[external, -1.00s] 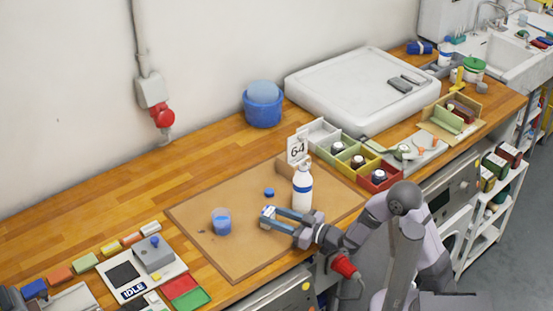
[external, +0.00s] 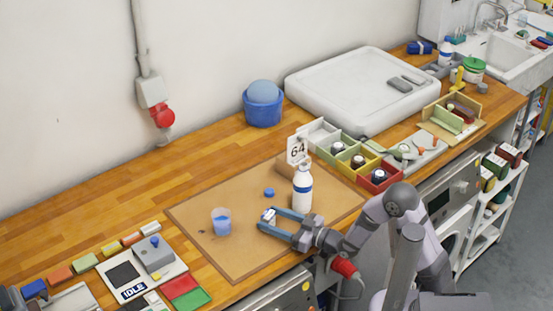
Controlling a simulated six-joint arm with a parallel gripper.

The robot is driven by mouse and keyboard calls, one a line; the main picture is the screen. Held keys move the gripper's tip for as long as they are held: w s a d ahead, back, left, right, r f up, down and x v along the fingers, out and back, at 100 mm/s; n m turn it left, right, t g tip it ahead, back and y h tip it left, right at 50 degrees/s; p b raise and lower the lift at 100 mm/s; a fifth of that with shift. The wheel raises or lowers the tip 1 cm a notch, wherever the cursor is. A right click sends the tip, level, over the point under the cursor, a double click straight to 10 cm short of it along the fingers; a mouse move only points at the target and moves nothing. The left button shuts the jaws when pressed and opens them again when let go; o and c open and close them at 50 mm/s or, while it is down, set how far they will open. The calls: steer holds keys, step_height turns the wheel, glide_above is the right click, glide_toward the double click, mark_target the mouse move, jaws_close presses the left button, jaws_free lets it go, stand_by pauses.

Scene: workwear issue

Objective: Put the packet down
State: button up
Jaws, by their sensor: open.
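My gripper (external: 267,220) is low over the brown mat (external: 232,262), its two blue fingers pointing left and spread apart. A small white and dark packet (external: 269,215) shows at the fingertips, nearer the far finger. It appears to be at mat level, but I cannot tell if it touches a finger. The fingers hide part of it.
A white bottle with a blue band (external: 302,188) stands just behind my gripper. A cup with blue contents (external: 221,222) is to the left, and a blue cap (external: 269,192) lies behind. A card marked 64 (external: 297,150) stands at the mat's back. The front left of the mat is clear.

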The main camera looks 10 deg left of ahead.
steer(key=shift+r, duration=0.15)
steer(key=shift+b+v, duration=0.6)
steer(key=shift+v, duration=3.15)
steer(key=shift+r, duration=0.1)
